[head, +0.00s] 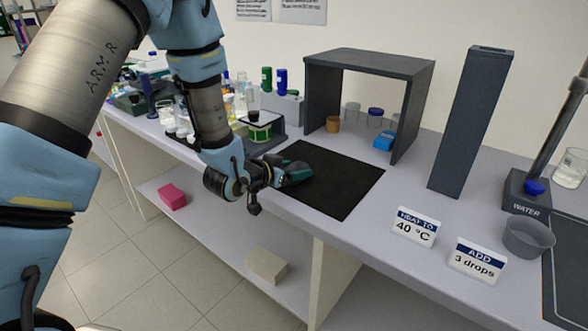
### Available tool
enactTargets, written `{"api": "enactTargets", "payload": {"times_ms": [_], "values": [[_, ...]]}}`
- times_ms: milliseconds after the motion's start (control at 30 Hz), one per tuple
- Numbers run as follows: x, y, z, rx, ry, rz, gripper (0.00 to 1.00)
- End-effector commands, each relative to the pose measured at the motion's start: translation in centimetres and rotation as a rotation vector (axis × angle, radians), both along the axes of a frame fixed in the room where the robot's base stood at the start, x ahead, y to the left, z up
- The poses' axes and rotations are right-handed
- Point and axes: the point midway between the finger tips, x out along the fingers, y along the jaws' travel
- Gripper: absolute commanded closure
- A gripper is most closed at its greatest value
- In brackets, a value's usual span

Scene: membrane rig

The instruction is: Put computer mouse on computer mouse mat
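The black computer mouse mat (340,182) lies flat on the grey bench top. A dark teal, rounded object (297,168), which looks like the computer mouse, is at the left part of the mat, right at the tip of my gripper (280,174). My gripper reaches in from the left over the bench's front edge. Its fingers are small and dark here, so I cannot tell whether they are closed on the mouse. I also cannot tell whether the mouse touches the mat or is held just above it.
A dark open-fronted shelf (368,64) stands behind the mat, with jars and a blue box (384,141) under it. A tall dark column (470,125) is to the right. Two signs (416,226) stand in front. Bottles and glassware crowd the left. The mat's right part is clear.

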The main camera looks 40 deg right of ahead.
Motion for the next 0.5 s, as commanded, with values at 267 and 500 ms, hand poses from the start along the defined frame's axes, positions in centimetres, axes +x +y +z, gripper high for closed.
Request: {"api": "enactTargets", "payload": {"times_ms": [267,500], "values": [[0.00,0.01,0.04,0.000,0.000,0.000,0.00],[0.00,0.00,0.24,0.000,0.000,0.000,0.00]]}}
